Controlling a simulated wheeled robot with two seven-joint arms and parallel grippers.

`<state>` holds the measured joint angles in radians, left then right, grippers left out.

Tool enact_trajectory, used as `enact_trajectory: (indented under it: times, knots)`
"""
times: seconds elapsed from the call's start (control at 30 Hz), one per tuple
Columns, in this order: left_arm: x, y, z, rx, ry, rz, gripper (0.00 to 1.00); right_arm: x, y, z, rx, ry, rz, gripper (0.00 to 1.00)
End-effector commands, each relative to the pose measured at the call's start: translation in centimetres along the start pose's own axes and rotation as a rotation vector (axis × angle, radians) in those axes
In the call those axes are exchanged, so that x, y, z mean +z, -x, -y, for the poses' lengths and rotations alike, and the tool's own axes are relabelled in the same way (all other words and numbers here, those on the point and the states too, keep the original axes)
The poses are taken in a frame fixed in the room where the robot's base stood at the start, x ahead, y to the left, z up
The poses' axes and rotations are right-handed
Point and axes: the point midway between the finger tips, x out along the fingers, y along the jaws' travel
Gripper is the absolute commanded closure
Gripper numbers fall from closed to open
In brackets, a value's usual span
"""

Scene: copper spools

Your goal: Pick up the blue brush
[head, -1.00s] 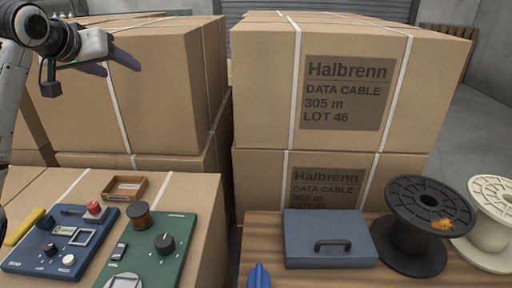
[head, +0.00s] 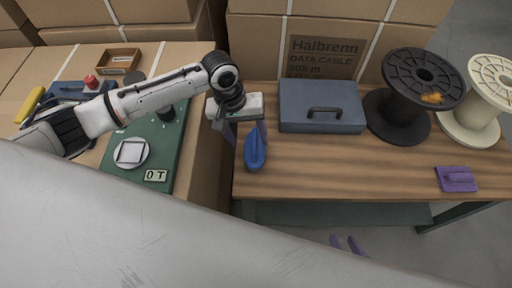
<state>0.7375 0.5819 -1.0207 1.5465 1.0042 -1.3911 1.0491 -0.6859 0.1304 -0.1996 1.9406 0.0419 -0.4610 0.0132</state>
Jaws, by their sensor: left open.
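The blue brush (head: 255,155) lies at the left end of the wooden table, near its edge. My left gripper (head: 245,138) is over it, pointing down. Its purple fingers are apart, one to the left of the brush and one close to its right upper side. I cannot tell whether they touch it. The brush's far end is partly hidden by the gripper. My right gripper (head: 346,244) shows only as two purple fingertips below the table's front edge, apart, with nothing visible between them.
On the wooden table (head: 330,170) stand a blue-grey case (head: 321,101), a black spool (head: 398,120), a cream spool (head: 470,122) and a purple object (head: 457,179). The table's middle front is clear. Stacked cartons (head: 345,20) stand behind. A green panel (head: 160,165) lies left.

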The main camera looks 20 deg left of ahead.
Motion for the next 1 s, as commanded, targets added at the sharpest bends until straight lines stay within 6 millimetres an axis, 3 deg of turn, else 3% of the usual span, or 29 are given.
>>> enact_trajectory:
  times: [0.27,0.5,0.8,0.87,1.0]
  knots:
    - [0.1,-2.6,0.0,-0.001,-0.002,0.000,0.40,0.2,-0.3,0.0,-0.001,0.002,0.000,0.69]
    - [0.1,-6.1,-0.1,-0.001,-0.003,-0.001,0.40,0.5,-0.6,0.1,-0.002,0.004,0.001,0.69]
    - [0.1,-6.6,-0.2,0.000,-0.002,-0.003,0.40,0.5,-0.6,0.1,-0.003,0.005,0.002,0.69]
    - [0.1,-6.6,-0.2,0.000,-0.002,-0.003,0.47,0.5,-0.6,0.1,-0.003,0.005,0.002,0.69]
    - [0.1,-6.6,-0.1,0.000,-0.002,-0.003,0.70,0.4,-0.6,0.1,-0.004,0.005,0.000,0.69]
